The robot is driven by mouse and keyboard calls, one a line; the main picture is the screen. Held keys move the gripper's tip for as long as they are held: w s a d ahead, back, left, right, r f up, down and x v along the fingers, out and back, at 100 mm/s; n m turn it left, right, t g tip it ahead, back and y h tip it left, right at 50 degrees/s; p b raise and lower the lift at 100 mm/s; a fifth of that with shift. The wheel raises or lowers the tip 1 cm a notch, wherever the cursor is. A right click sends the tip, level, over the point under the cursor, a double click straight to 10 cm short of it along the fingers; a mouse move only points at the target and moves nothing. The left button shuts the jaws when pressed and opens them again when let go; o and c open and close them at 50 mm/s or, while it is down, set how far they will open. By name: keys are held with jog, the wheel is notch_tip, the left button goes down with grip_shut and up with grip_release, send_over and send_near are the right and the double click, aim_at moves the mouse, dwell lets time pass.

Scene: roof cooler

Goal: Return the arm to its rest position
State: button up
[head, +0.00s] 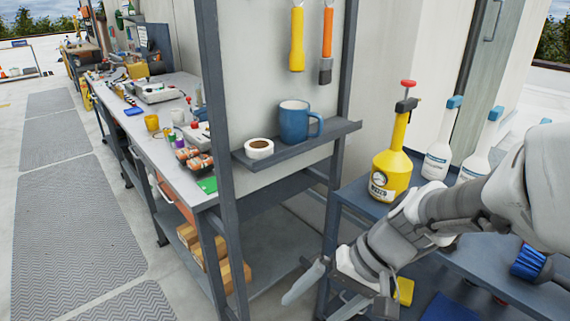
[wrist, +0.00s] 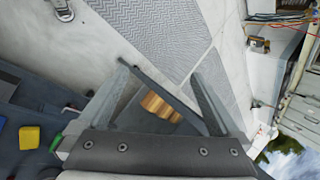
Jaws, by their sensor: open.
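My arm reaches in from the right edge of the head view, with my gripper (head: 308,302) low at the front, beside the corner of the dark shelf at right. The two fingers are spread apart, with nothing between them. In the wrist view my gripper (wrist: 158,76) shows both fingers open, with the floor and a bench frame some way beyond them. My arm hides part of the right-hand shelf.
A yellow bottle (head: 392,172) and white bottles (head: 440,150) stand on the right shelf behind my arm. A blue mug (head: 294,122) and tape roll (head: 259,148) sit on a small ledge. A cluttered workbench (head: 188,88) extends back left. The matted floor (head: 70,230) at left is clear.

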jog(key=s+d+r+n+t+h, duration=0.2)
jog(key=s+d+r+t+h, duration=0.2)
jog(key=d+r+t+h, duration=0.4)
notch_tip(320, 180, up, 18)
jog(key=g+y+p, duration=0.1)
jog(key=g+p, duration=0.1)
jog(key=p, duration=1.3)
jog(key=shift+d+p, duration=0.35)
jog(key=shift+p, duration=0.05)
jog(key=shift+w+d+m, duration=0.1)
jog(key=shift+d+m, duration=0.05)
jog(key=shift+m, duration=0.15)
